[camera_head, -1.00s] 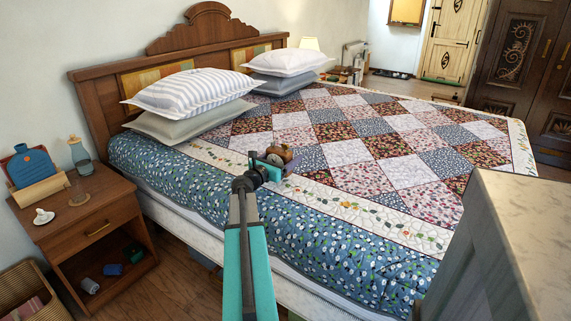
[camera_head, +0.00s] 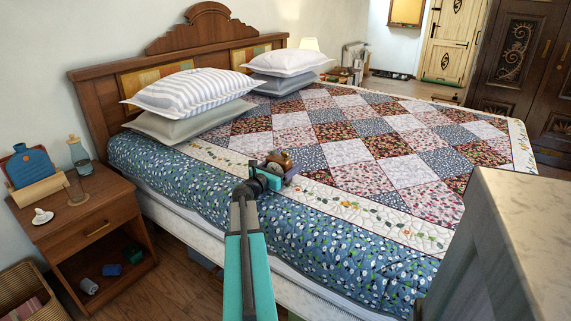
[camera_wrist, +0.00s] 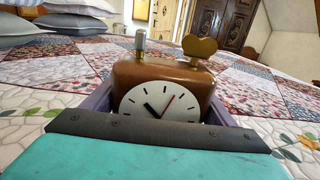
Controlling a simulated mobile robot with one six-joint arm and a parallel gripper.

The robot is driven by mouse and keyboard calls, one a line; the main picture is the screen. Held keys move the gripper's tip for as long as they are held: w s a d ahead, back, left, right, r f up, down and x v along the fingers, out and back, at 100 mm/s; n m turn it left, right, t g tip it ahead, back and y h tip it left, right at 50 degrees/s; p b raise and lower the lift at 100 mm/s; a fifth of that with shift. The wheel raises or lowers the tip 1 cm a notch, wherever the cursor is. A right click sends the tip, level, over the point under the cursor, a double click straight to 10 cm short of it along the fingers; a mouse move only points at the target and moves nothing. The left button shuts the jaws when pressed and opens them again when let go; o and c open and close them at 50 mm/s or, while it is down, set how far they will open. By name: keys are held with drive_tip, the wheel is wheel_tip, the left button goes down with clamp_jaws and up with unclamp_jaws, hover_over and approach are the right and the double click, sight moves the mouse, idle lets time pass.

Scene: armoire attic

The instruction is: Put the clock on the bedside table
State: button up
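The clock (camera_head: 280,160) is brown with a white face, and is at the near side of the bed. In the wrist view the clock (camera_wrist: 165,85) is upright, face towards me, with a key-shaped piece and a small knob on top. My gripper (camera_head: 279,174) has its purple fingers at both sides of the clock and looks shut on it. The clock's underside is hidden, so I cannot tell whether it touches the quilt. The wooden bedside table (camera_head: 108,191) stands at the left, beside the head of the bed.
On the bedside table are a blue bottle-shaped thing in a wooden holder (camera_head: 40,190), a glass bottle (camera_head: 80,157) and a small white item (camera_head: 42,216). The table top's front right is clear. A wicker basket (camera_head: 20,290) stands below. A pale cabinet (camera_head: 510,230) is at right.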

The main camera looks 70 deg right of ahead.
sight(275, 170)
drive_tip(key=o, duration=0.4)
drive_tip(key=shift+c, duration=0.2)
drive_tip(key=shift+r, duration=0.15)
drive_tip(key=shift+p+v, duration=0.35)
drive_tip(key=shift+v, duration=5.65)
drive_tip(key=shift+o, duration=0.4)
drive_tip(key=r+p, duration=0.1)
drive_tip(key=p, duration=0.1)
drive_tip(key=r+p, duration=0.1)
drive_tip(key=p, duration=0.1)
drive_tip(key=shift+w+a, duration=0.1)
drive_tip(key=shift+a, duration=0.2)
drive_tip(key=shift+a+r+p, duration=0.25)
drive_tip(key=shift+r+p, duration=0.15)
drive_tip(key=shift+p, duration=0.8)
drive_tip(key=shift+a+r+p, duration=0.3)
drive_tip(key=shift+p, duration=0.9)
